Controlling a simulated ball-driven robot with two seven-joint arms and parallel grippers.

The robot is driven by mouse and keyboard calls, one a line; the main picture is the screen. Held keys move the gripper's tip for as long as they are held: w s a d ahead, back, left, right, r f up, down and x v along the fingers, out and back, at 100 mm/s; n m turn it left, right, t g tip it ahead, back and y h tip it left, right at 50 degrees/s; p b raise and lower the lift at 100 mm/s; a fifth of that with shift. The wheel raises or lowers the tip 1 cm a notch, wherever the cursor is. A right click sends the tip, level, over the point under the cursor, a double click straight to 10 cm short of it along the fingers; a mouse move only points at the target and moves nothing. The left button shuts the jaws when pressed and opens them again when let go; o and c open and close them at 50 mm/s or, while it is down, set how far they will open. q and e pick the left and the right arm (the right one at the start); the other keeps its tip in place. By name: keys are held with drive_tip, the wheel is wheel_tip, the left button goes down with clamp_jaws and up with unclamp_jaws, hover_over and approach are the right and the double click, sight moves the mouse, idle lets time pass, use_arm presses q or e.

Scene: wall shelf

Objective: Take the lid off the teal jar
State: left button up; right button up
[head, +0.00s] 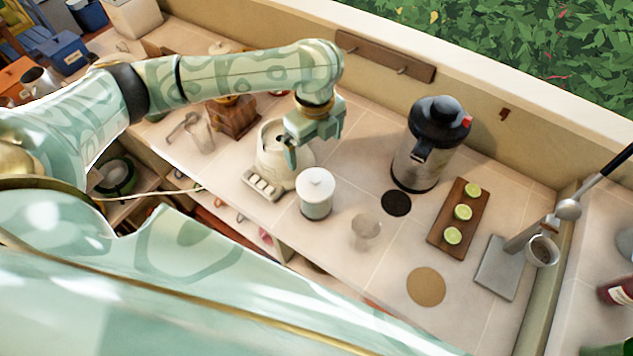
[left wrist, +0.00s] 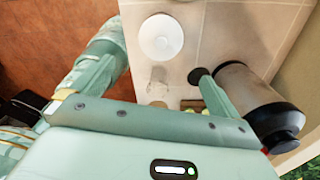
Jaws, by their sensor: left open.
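My left gripper (head: 308,142) is open and empty, above and behind the jar in the head view, apart from the lid. In the left wrist view the lid (left wrist: 161,38) shows from above as a white disc, beyond the gap between the spread fingers; it hides most of the jar's body. My right gripper is in neither view.
A cream appliance (head: 268,168) stands close behind the jar, below my left gripper. A clear glass (head: 366,228), dark coaster (head: 397,203) and steel urn (head: 417,158) are to the right. A board (head: 443,236) holds lime halves. Counter before the cork mat (head: 426,287) is clear.

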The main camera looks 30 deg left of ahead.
use_arm(q)
drive_tip(key=b, duration=0.1)
hover_over(312, 176)
drive_tip(key=f, duration=0.8)
drive_tip(key=shift+s+d, duration=0.2)
drive_tip(key=shift+d, duration=0.1)
drive_tip(key=shift+d+f+b, duration=0.1)
drive_tip(key=shift+f+b, duration=0.2)
drive_tip(key=shift+f, duration=0.25)
drive_tip(key=f, duration=0.4)
drive_tip(key=shift+w+a+b, duration=0.25)
drive_tip(key=shift+a+b, duration=0.15)
drive_tip(key=shift+f, duration=0.45)
drive_tip(key=c, duration=0.8)
